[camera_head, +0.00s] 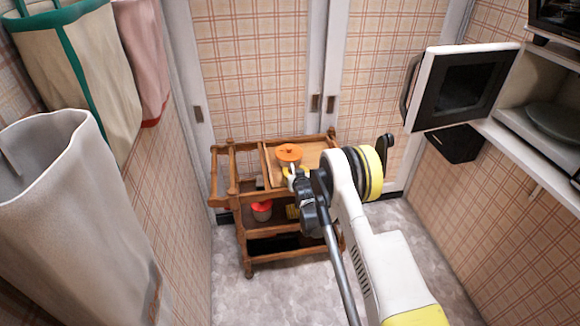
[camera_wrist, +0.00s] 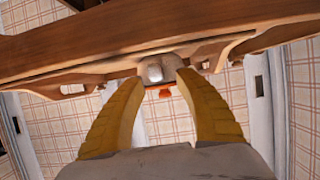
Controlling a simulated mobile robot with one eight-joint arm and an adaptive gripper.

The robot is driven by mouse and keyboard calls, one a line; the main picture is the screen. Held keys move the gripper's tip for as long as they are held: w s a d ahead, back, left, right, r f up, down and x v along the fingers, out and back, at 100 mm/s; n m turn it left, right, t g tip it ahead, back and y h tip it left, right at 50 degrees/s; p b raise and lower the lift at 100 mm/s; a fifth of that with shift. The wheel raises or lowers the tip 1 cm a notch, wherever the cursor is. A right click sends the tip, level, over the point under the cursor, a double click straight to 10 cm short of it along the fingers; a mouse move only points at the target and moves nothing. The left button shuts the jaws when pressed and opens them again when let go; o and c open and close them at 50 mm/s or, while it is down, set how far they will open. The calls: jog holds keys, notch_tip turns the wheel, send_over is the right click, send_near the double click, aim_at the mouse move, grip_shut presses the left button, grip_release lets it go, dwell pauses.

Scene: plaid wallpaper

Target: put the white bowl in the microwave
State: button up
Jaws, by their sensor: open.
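The wooden cart (camera_head: 290,218) stands by the far wall. An orange-topped pot (camera_head: 289,153) sits on its top, partly hidden by my arm. My gripper (camera_head: 294,178) is over the cart top, and its yellow fingers (camera_wrist: 160,85) are apart in the wrist view. A small pale rounded thing (camera_wrist: 158,69) shows just past the fingertips; I cannot tell whether it is the white bowl or touches the fingers. The white microwave (camera_head: 540,88) is at the right with its door (camera_head: 463,86) swung open. A dark plate (camera_head: 555,122) lies in it.
A red-topped container (camera_head: 261,210) stands on the cart's middle shelf. A tall pale bag (camera_head: 75,215) and a green-trimmed bag (camera_head: 85,75) hang at the left wall. A black box (camera_head: 456,143) is below the microwave door. The grey floor (camera_head: 230,290) is clear in front.

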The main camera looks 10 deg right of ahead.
aim_at(291, 165)
jog(key=x, duration=0.3)
jog(key=shift+s+d+f+b, duration=0.1)
jog(key=shift+f+b, duration=0.05)
jog(key=shift+b, duration=0.25)
grip_shut()
jog(key=shift+r, duration=0.25)
